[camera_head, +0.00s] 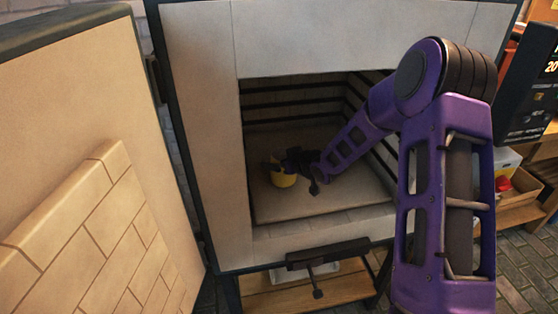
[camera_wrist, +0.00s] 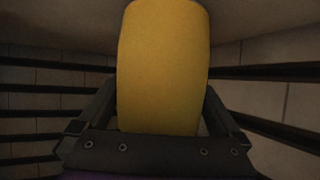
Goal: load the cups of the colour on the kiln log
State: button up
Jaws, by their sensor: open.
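A yellow cup (camera_head: 283,179) stands on the floor of the open kiln (camera_head: 322,203), toward the left of the chamber. My gripper (camera_head: 289,160) reaches into the chamber and is at the cup. In the wrist view the yellow cup (camera_wrist: 163,70) fills the middle, between the two dark fingers of my gripper (camera_wrist: 160,105). The fingers are open around it, one on each side. I cannot tell whether either finger touches the cup. The kiln log's colour cannot be read in these views.
The kiln door (camera_head: 75,200) stands open on the left. Dark heating elements (camera_wrist: 270,72) line the chamber walls. A dark panel (camera_head: 528,80) and a wooden bench (camera_head: 530,205) with a box are on the right. Chamber floor right of the cup is clear.

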jog(key=p+v, duration=0.2)
jog(key=v, duration=1)
